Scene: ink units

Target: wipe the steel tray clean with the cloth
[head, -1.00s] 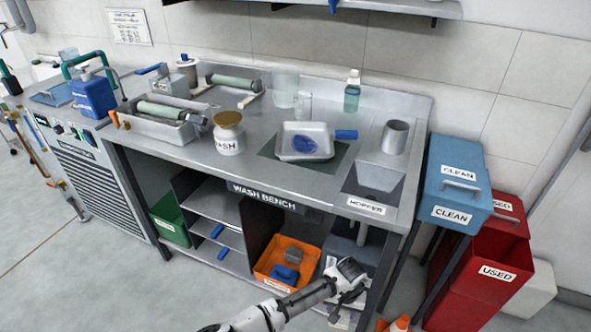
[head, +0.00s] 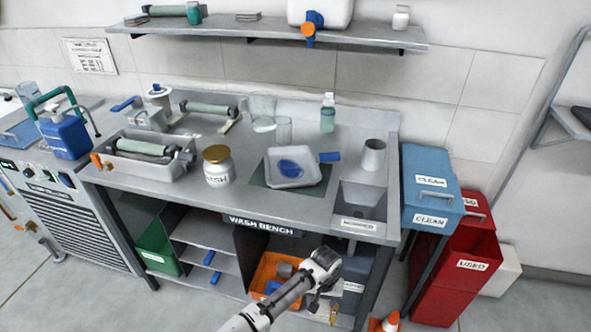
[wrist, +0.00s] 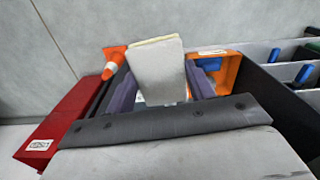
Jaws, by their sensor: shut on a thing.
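The steel tray (head: 312,179) lies on a dark green mat (head: 258,176) on the wash bench, with a dark blue patch (head: 290,167) on its floor and a blue handle (head: 329,157) at its right. My gripper (head: 322,302) is in front of the bench, below the top and apart from the tray. In the wrist view my gripper (wrist: 162,88) is shut on a pale grey folded cloth (wrist: 156,70) with a yellowish edge. The cloth stands out between the purple-grey fingers. In the head view the cloth is small and hard to make out.
A labelled jar (head: 217,168) stands left of the tray. A hopper (head: 362,200) and grey cup (head: 373,154) are at its right. Below are an orange bin (head: 262,272), blue and red (head: 452,292) bins at right, and an orange cone (head: 388,322). A shelf (head: 270,32) hangs above.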

